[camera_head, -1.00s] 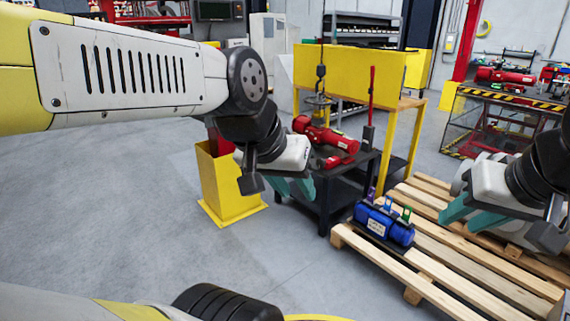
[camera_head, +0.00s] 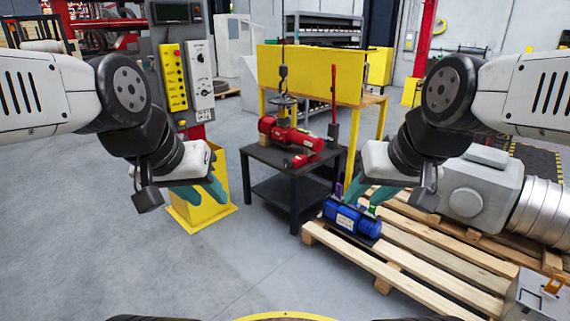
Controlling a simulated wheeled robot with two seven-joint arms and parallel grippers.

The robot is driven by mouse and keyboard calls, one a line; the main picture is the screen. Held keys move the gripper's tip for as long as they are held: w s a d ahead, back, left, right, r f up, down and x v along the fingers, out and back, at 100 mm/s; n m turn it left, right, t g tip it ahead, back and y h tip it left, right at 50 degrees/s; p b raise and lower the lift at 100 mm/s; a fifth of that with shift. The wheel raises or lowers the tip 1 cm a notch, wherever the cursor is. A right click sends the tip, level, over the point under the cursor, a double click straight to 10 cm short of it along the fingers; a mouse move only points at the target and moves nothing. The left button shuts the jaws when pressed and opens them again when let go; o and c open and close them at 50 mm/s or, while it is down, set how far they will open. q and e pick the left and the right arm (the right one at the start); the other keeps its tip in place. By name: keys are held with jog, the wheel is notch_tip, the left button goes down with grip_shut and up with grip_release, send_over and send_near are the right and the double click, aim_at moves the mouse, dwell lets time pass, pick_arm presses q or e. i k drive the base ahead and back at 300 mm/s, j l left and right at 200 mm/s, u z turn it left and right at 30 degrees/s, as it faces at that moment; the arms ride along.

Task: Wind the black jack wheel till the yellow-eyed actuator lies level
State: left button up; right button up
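No black jack wheel stands out clearly; a thin dark ring (camera_head: 284,101) hangs near the chain hook behind the red actuator (camera_head: 291,134), and I cannot tell if it is the wheel. The red actuator lies on a black table (camera_head: 262,154). A blue actuator (camera_head: 350,217) with small coloured lugs lies on the wooden pallet (camera_head: 400,262); no yellow eye is clear on it. My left gripper (camera_head: 206,192) is open and empty, left of the table. My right gripper (camera_head: 368,194) is open, its teal fingers overlapping the view just above the blue actuator; contact is not evident.
A large grey actuator (camera_head: 480,190) lies on the pallet at right. A grey box (camera_head: 530,300) with an orange-yellow loop (camera_head: 555,285) is at the lower right. A yellow bin (camera_head: 204,205) stands left of the table, a control panel (camera_head: 186,75) behind it. Floor at front left is clear.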

aim_at(287, 162)
jog(key=i+u, duration=0.1)
jog(key=i, duration=1.05)
jog(key=i+u, duration=0.1)
jog(key=i, duration=1)
jog(key=i+l, duration=0.15)
jog(key=i, duration=1)
jog(key=j+u, duration=0.05)
